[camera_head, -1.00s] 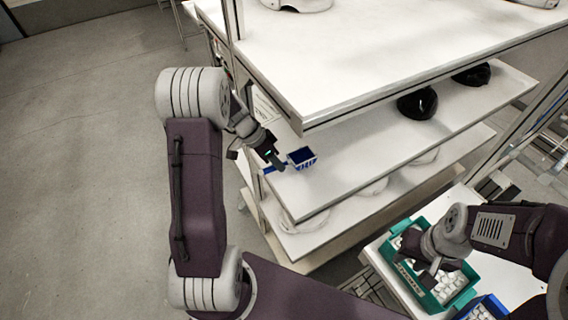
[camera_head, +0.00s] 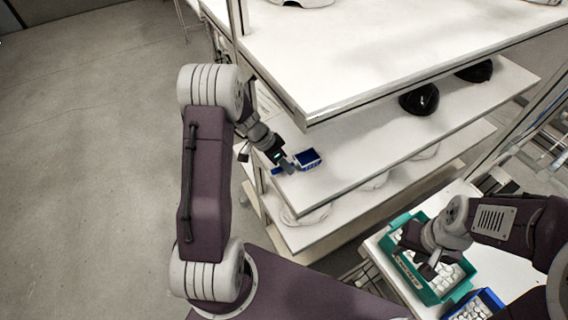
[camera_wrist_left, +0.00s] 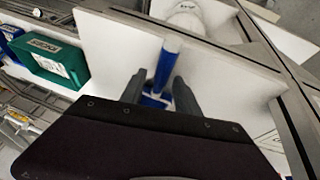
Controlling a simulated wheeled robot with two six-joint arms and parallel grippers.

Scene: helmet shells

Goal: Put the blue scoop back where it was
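The blue scoop (camera_head: 308,158) sits on the front left corner of the middle shelf, its dark blue box-like head to the right of my left gripper (camera_head: 288,168). A bit of its blue handle shows to the left of the fingers. In the left wrist view the blue handle (camera_wrist_left: 166,62) runs between the two fingers of my left gripper (camera_wrist_left: 160,78), which stand apart with a gap showing on the left side. Part of the scoop is hidden behind my gripper body. My right gripper (camera_head: 428,262) hangs over the green bin; its finger opening is unclear.
The upper shelf board (camera_head: 350,60) overhangs the middle shelf (camera_head: 380,150). A black helmet shell (camera_head: 419,100) sits further back. The green bin (camera_head: 408,272) of white pieces and a blue bin (camera_head: 490,300) stand at right. The shelf between scoop and shell is clear.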

